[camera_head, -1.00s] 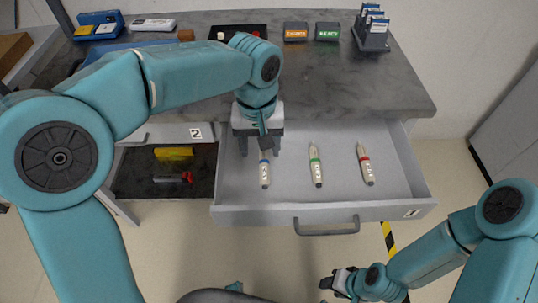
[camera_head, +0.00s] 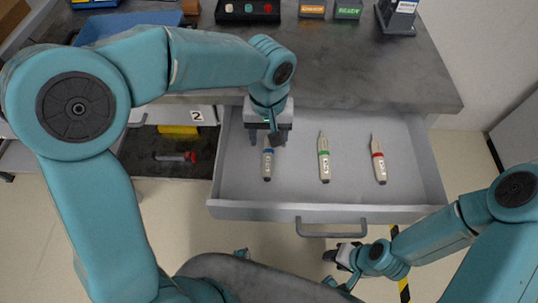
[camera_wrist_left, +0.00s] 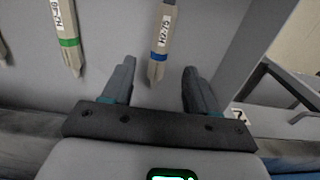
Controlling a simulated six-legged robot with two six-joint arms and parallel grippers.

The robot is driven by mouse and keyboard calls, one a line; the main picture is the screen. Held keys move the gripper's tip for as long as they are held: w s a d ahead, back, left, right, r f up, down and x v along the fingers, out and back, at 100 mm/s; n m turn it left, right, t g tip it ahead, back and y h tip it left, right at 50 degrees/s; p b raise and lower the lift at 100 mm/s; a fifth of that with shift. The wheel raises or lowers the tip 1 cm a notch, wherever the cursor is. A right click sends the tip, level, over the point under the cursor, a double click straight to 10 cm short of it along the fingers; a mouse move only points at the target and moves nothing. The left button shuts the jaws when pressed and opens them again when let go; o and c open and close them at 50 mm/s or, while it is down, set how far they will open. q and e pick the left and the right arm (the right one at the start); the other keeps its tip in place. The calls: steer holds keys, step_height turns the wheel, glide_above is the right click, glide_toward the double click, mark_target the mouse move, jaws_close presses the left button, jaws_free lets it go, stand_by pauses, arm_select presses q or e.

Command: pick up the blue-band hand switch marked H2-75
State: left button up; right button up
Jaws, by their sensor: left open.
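The blue-band hand switch (camera_head: 267,163) lies in the open drawer, the leftmost of three pen-like switches. In the left wrist view its label reads H2-75 (camera_wrist_left: 161,45), with its tapered tip towards my gripper. My left gripper (camera_head: 266,140) is open above the tip end of this switch. In the left wrist view its two fingers (camera_wrist_left: 155,85) stand apart, with the tip between them and no visible contact. My right gripper (camera_head: 336,268) is low in front of the drawer, away from the switches; its jaws are too small to judge.
A green-band switch (camera_head: 324,160) and a red-band switch (camera_head: 378,162) lie to the right in the same drawer (camera_head: 410,205). The worktop (camera_head: 350,80) overhangs the drawer's back. A lower compartment with a red-ended tool (camera_head: 178,157) is at left.

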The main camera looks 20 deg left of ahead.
mark_target(268, 154)
arm_select(q)
step_height(268, 154, down, 7)
steer(key=shift+s+f+b, duration=0.1)
steer(key=shift+b, duration=0.3)
steer(key=shift+c, duration=0.3)
jaws_close()
